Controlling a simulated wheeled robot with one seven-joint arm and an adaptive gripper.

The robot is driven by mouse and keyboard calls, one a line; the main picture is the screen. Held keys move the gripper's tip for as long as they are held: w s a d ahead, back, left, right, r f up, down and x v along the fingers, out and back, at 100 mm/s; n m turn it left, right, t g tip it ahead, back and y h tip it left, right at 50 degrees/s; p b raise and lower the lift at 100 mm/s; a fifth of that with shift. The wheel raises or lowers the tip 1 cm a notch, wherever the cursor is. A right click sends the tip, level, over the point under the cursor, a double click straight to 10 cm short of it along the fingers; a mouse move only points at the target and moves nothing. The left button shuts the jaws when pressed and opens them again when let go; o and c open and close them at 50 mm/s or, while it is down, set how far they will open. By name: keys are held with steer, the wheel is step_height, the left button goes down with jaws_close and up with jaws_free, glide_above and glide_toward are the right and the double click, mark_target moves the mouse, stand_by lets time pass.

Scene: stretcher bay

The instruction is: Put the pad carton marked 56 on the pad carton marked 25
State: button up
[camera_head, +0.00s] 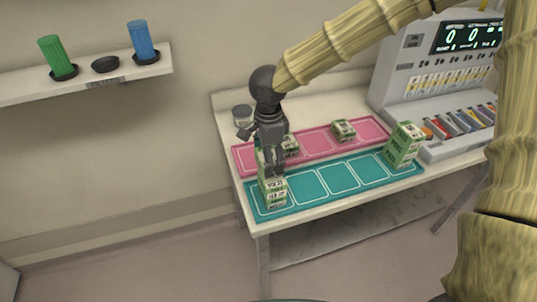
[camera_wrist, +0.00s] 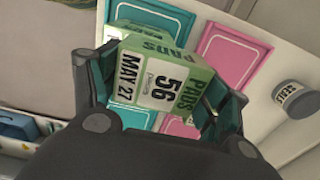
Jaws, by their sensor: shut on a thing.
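The pad carton marked 56 (camera_wrist: 160,80) is green and white and sits between the fingers of my gripper (camera_head: 274,168), which is shut on it. In the wrist view its front reads PADS, 56 and MAY 27. In the head view green-and-white cartons (camera_head: 274,191) show at and below the fingertips, at the left end of the teal mat. The fingers partly hide them, and I cannot tell whether the held carton touches one below. Another carton top (camera_wrist: 136,33) shows just behind the held one in the wrist view. I cannot read a 25 on any carton.
The teal mat (camera_head: 309,185) has empty marked squares in its middle and a carton stack (camera_head: 403,146) at its right end. The pink mat (camera_head: 314,140) behind holds cartons (camera_head: 343,130) (camera_head: 291,146). A grey jar (camera_head: 242,115) stands back left; a display machine (camera_head: 435,75) stands right.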

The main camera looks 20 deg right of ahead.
steer(key=o, duration=1.1)
steer(key=shift+f, duration=0.1)
steer(key=shift+o, duration=0.2)
step_height(320, 180, up, 12)
steer(key=b, duration=0.1)
steer(key=shift+b, duration=0.35)
